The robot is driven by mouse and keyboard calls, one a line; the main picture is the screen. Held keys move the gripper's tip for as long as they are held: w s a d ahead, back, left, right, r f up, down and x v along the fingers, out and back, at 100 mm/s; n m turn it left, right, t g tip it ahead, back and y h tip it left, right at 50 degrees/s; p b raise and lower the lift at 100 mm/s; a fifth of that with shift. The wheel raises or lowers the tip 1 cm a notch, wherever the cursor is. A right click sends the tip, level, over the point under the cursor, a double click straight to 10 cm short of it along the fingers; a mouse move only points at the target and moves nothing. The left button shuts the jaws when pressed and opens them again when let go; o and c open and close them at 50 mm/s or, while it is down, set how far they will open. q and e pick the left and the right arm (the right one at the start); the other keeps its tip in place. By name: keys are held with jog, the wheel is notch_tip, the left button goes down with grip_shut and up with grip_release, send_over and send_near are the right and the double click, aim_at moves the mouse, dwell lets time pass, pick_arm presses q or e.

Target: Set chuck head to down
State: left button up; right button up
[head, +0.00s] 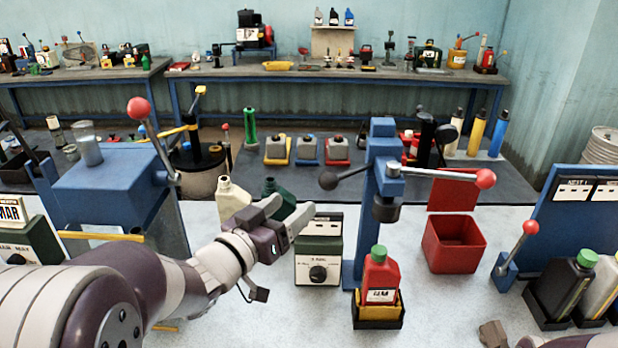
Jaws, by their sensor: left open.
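The chuck head (386,208) is a dark cylinder on the blue press post (381,150). It hangs above a red bottle (379,275) with a green cap, with a clear gap between them. The bottle stands upright in a black and yellow holder. A cross lever (440,174) on the post has a red knob at right and a black knob at left; it lies roughly level. My left gripper (288,212) is open and empty, left of the post, over the bench near a green control box (320,245). My right gripper is out of view; only part of my right arm shows at lower right.
A red bin (453,243) stands right of the press. A blue box machine (110,185) with a red-knobbed lever stands at left. A cream bottle (231,197) stands behind my left gripper.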

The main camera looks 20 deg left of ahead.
aim_at(333, 176)
pick_arm(q)
jog(key=w+d, duration=0.1)
jog(key=w, duration=0.1)
jog(key=w+d, duration=0.1)
jog(key=shift+w+d+p, duration=0.3)
jog(key=shift+w, duration=0.1)
jog(key=p+x, duration=0.1)
jog(key=x, duration=0.5)
jog(key=p+x, duration=0.1)
jog(key=x, duration=0.2)
jog(key=shift+w+a+p, duration=0.1)
jog(key=shift+a+p, duration=0.15)
jog(key=shift+p, duration=0.1)
jog(key=shift+w+d+f, duration=0.15)
jog(key=shift+w+d, duration=0.05)
jog(key=shift+w, duration=0.15)
jog(key=shift+a, duration=0.1)
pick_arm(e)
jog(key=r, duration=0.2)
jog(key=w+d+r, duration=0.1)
pick_arm(q)
jog(key=shift+s, duration=0.15)
